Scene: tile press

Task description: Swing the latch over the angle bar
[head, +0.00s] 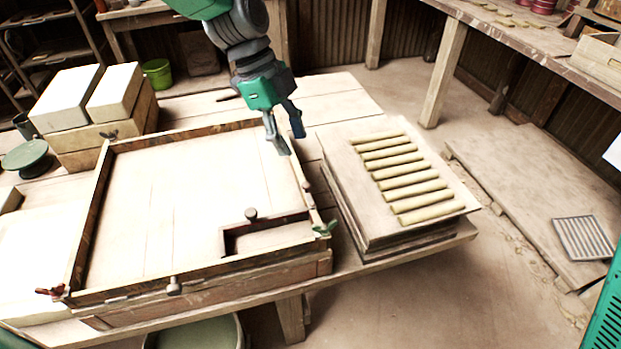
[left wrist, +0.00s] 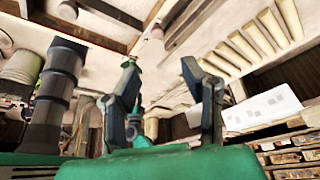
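A dark L-shaped angle bar (head: 265,231) lies inside the front right corner of the wooden press frame (head: 90,225), with a round knob (head: 251,213) at its long edge. A small knobbed piece (head: 306,186) sits on the frame's right rail, and a green wing nut (head: 325,229) is at the front right corner. I cannot tell for certain which fitting is the latch. My left gripper (head: 291,144) is above the right rail's far part, fingers pointing down, apart and empty. The spread fingers also show in the left wrist view (left wrist: 160,72). My right gripper is not in view.
A board (head: 352,193) bearing several tan clay rolls (head: 410,180) lies right of the frame. White blocks (head: 68,98) stand at the back left. Another knob (head: 174,286) and a red wing nut (head: 50,291) are at the frame's front. The frame's interior is mostly bare.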

